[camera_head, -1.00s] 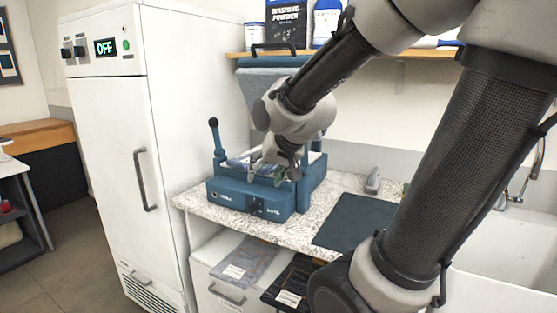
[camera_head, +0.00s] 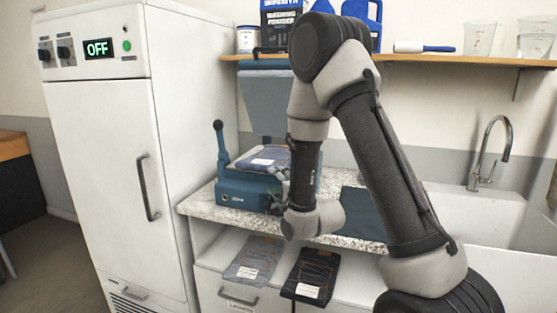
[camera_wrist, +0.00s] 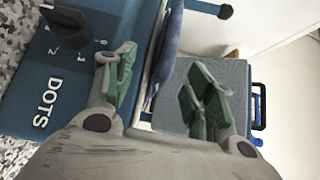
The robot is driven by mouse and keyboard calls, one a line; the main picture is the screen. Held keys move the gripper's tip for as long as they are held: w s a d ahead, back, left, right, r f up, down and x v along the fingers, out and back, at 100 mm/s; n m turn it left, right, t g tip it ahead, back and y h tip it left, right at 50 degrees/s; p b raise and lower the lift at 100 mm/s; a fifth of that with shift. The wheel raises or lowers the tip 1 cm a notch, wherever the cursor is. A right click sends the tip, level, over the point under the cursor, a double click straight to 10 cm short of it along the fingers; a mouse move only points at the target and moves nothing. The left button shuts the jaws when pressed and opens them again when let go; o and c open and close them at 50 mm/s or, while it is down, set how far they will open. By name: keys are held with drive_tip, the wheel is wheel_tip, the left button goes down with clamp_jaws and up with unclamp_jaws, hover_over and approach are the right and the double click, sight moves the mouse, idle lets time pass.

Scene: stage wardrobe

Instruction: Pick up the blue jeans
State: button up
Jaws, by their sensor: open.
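A folded blue denim garment (camera_head: 262,158) with a white label lies on the bed of the blue press (camera_head: 238,192). In the wrist view, a dark blue cloth edge (camera_wrist: 168,50) shows edge-on between the fingers; it seems to be this garment. My gripper (camera_head: 277,198) is at the press's front right corner, partly hidden by my wrist. In the wrist view my gripper (camera_wrist: 163,72) is open, its green-padded fingers apart on either side of the cloth edge. I cannot tell whether they touch it. A grey-blue folded garment (camera_head: 252,258) and a darker one (camera_head: 313,270) lie below the counter.
A tall white cabinet (camera_head: 105,160) reading OFF stands left of the press. The press's grey upper plate (camera_head: 265,105) is raised. A shelf (camera_head: 440,60) with bottles runs above; a sink and tap (camera_head: 490,150) are right.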

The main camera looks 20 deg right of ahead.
drive_tip(key=w, duration=0.2)
drive_tip(key=w+a, duration=0.1)
drive_tip(key=w, duration=0.1)
drive_tip(key=w+r, duration=0.1)
drive_tip(key=w, duration=0.1)
drive_tip(key=shift+w+a, duration=0.2)
drive_tip(key=shift+w, duration=0.05)
clamp_jaws()
